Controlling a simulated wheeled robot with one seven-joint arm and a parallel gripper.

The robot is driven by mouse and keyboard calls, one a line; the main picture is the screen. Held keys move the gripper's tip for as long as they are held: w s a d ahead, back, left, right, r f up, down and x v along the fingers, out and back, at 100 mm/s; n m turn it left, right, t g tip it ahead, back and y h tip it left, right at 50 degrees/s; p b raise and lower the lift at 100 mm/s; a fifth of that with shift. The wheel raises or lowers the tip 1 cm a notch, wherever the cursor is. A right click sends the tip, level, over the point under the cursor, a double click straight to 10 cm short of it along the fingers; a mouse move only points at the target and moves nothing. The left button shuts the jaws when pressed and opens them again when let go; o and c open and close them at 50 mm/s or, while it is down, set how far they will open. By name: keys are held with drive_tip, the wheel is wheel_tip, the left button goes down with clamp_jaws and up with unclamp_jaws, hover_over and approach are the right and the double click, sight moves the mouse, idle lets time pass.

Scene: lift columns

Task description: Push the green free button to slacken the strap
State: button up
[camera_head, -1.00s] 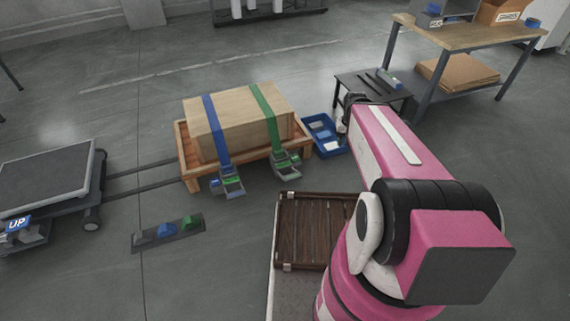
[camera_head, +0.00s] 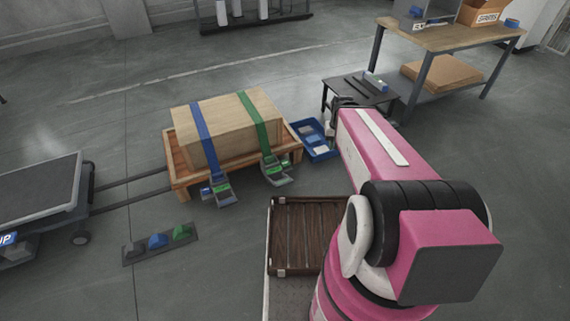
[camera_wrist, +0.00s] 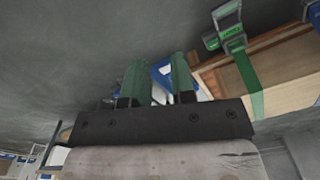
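The crate (camera_head: 195,141) carries a blue strap (camera_head: 204,138) and a green strap (camera_head: 264,125). The green strap ends in a grey ratchet with a green label (camera_head: 276,168) at the crate's front right. In the wrist view this ratchet's green label (camera_wrist: 232,32) has white lettering too small to read surely. The blue strap's ratchet (camera_head: 222,193) hangs to its left. In the head view, my gripper is mostly hidden behind my arm, right of the crate. In the wrist view, my gripper (camera_wrist: 158,80) has its green fingers apart, with nothing between them, and touches no ratchet.
A blue tray (camera_head: 324,154) with items lies on the floor right of the crate's wooden pallet (camera_head: 182,176). A floor strip (camera_head: 162,252) bears grey, blue and green blocks. A slatted brown platform (camera_head: 300,205) is in front, a low black table (camera_head: 350,98) behind.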

drive_tip(key=w+f, duration=0.1)
drive_tip(key=w, duration=0.1)
drive_tip(key=w+a+f+m, duration=0.1)
drive_tip(key=w+f, duration=0.1)
drive_tip(key=w, duration=0.1)
drive_tip(key=w+a+f+m, duration=0.1)
drive_tip(key=w+f, duration=0.1)
drive_tip(key=shift+w+a, duration=0.15)
drive_tip(key=shift+a, duration=0.1)
clamp_jaws()
drive_tip(key=m+y, duration=0.1)
drive_tip(key=m, duration=0.9)
approach(285, 163)
drive_tip(key=shift+w+f+g, duration=0.1)
drive_tip(key=shift+w+g, duration=0.2)
drive_tip(key=shift+w, duration=0.15)
drive_tip(key=shift+f, duration=0.15)
drive_tip(key=shift+s+a+f, duration=0.1)
drive_tip(key=shift+f, duration=1.55)
drive_tip(key=shift+s+a+f, duration=0.1)
drive_tip(key=shift+a+f, duration=0.05)
drive_tip(key=shift+f, duration=1.55)
